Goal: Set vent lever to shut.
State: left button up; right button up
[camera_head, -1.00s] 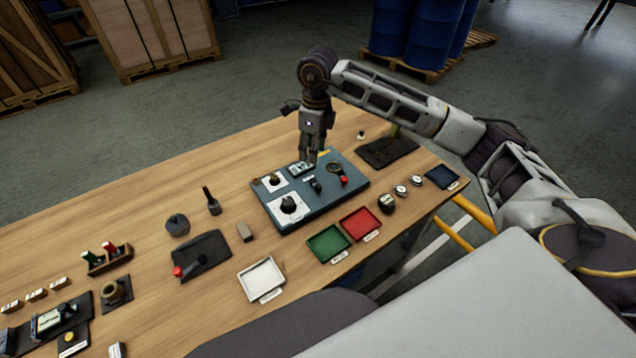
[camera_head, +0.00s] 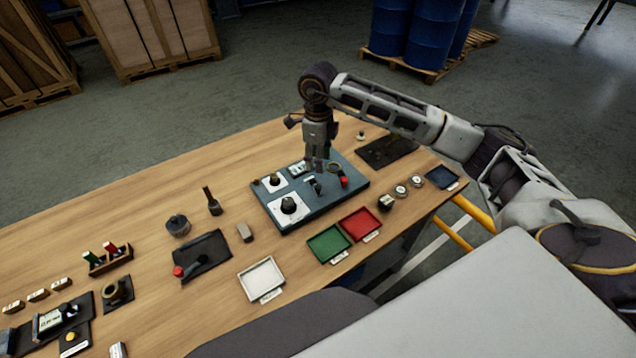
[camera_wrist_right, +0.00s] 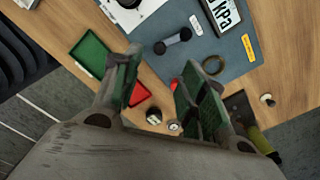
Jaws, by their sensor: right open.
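A blue-grey panel (camera_head: 345,200) lies on the wooden table and carries dials, a display and small controls. A short black lever (camera_head: 314,185) sits on it, and shows in the right wrist view (camera_wrist_right: 172,41) lying across its mount. I cannot read a label that names it the vent lever. My right gripper (camera_head: 316,167) points down over the far part of the panel. In the right wrist view its open jaws (camera_wrist_right: 158,62) have nothing between them, and the black lever lies just beyond the fingertips, apparently untouched. My left gripper is not in view.
On the panel, a dark ring (camera_wrist_right: 213,65) and a red button (camera_head: 344,182) are close to the lever. Green (camera_head: 328,259), red (camera_head: 376,236) and white (camera_head: 279,286) trays line the near edge. Another lever with a red knob (camera_head: 178,271) is on a black plate at left.

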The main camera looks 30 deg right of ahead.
aim_at(318, 186)
jog(key=shift+f+p, duration=0.95)
jog(key=shift+f, duration=4.6)
grip_shut()
